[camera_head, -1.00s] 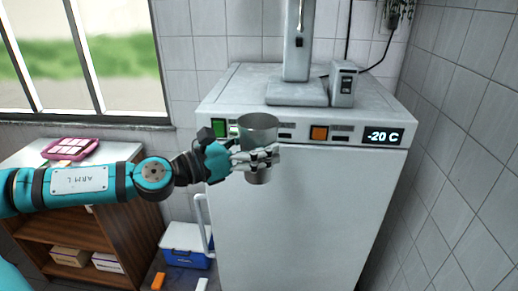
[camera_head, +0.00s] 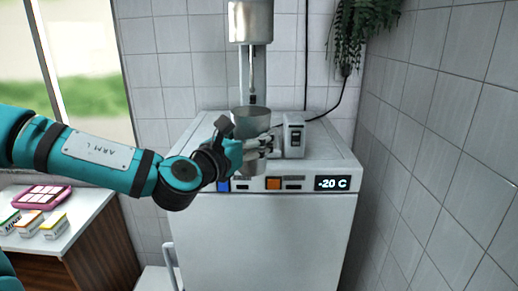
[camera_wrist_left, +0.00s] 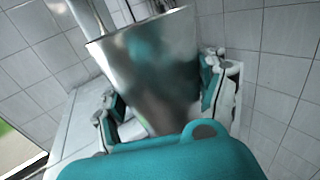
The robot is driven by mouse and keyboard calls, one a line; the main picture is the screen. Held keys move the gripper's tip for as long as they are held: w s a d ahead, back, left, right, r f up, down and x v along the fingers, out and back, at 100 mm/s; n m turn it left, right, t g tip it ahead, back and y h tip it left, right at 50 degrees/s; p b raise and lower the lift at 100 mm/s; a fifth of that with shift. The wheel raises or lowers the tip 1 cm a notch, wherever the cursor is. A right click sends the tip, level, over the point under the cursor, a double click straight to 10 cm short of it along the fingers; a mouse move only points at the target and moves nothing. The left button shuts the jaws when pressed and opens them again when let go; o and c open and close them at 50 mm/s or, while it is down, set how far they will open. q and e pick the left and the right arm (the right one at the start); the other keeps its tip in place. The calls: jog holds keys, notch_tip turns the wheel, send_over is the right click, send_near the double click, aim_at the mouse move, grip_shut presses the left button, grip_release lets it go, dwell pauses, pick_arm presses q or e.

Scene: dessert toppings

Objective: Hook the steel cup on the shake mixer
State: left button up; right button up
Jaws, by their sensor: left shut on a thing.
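The steel cup (camera_head: 251,121) is held upright by my left gripper (camera_head: 258,148), whose fingers are closed around its middle. The shake mixer (camera_head: 251,24) stands on top of the white freezer, with its steel head high up and its spindle hanging down behind the cup. In the head view the cup's open rim is below the mixer head and overlaps the lower spindle. In the left wrist view the cup (camera_wrist_left: 152,65) fills the middle, with gripper fingers on both sides. The cup hides part of the mixer's base. My right gripper is out of view.
The white freezer (camera_head: 270,230) has a "-20 C" display on its front edge. A switch box (camera_head: 294,136) with a black cable stands right of the cup. A hanging plant (camera_head: 352,35) is at upper right. A side table (camera_head: 75,215) with a pink tray is at left.

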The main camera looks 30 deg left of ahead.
pick_arm(q)
jog(key=shift+r, duration=0.25)
jog(key=shift+w+a, duration=0.2)
jog(key=shift+a, duration=0.05)
jog(key=w+a+b, duration=0.2)
jog(key=w, duration=0.2)
jog(key=w+a+f+b, duration=0.1)
jog(key=w+a+b, duration=0.1)
jog(key=w+a, duration=0.1)
jog(key=w+a+f+b, duration=0.1)
jog(key=w+a+b, duration=0.1)
jog(key=w, duration=0.3)
jog(key=shift+w+a, duration=0.4)
jog(key=shift+a, duration=0.2)
jog(key=shift+w+a+r+b, duration=0.15)
jog(key=shift+w+a+b, duration=0.4)
jog(key=shift+w, duration=0.3)
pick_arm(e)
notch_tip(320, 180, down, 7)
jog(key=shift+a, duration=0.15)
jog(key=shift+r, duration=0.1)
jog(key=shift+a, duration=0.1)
